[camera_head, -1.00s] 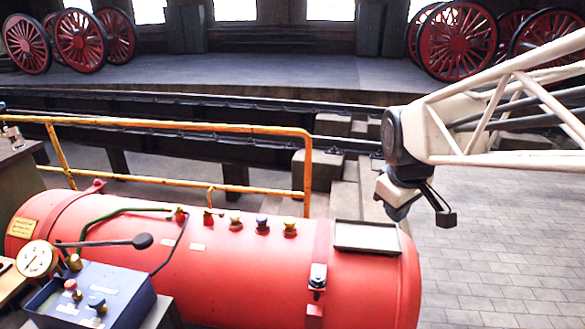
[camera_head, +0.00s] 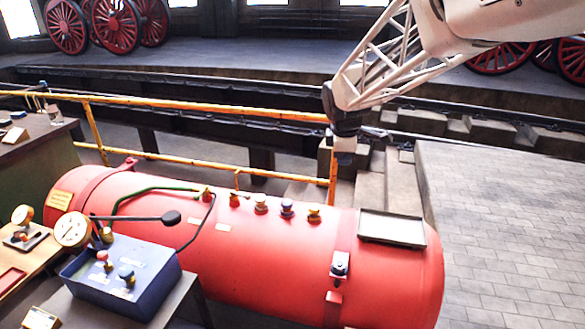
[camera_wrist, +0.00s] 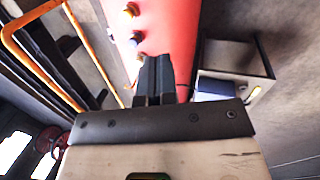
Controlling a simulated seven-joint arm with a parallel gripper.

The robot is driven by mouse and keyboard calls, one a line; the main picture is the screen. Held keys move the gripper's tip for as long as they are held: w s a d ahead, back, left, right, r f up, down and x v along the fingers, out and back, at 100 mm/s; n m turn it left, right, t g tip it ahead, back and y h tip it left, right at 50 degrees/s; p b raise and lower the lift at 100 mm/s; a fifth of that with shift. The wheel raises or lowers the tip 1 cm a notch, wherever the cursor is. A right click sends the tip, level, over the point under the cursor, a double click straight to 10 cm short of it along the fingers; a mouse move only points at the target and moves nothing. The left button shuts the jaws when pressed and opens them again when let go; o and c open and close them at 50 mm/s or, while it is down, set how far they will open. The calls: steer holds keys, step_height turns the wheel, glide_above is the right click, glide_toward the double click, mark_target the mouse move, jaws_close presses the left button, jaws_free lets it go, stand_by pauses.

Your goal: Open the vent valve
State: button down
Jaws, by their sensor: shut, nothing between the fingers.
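I cannot tell which is the vent valve; the labels are unreadable. My gripper (camera_head: 343,165) is above and behind the tank's right half, apart from the knobs.
A yellow railing (camera_head: 210,112) runs behind the tank. A blue box (camera_head: 125,280) with knobs, a gauge (camera_head: 72,229) and a black-knobbed lever (camera_head: 170,217) stand at the front left. A shallow tray (camera_head: 392,228) sits on the tank's right end. Paved floor lies open at right.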

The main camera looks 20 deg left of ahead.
mark_target(240, 195)
steer(key=w+a+f+n, duration=0.4)
steer(key=a+f, duration=0.4)
steer(key=a, duration=0.5)
steer(key=w+a+f+n, duration=0.5)
steer(key=a+f+n, duration=0.2)
steer(key=a, duration=0.7)
steer(key=w+a+f+n, duration=0.5)
steer(key=a+f, duration=0.5)
steer(key=a, duration=0.3)
steer(key=shift+a+f+n, duration=0.4)
steer(key=shift+n, duration=0.1)
steer(key=shift+f, duration=0.15)
steer(key=w+f, duration=0.7)
steer(key=f, duration=0.3)
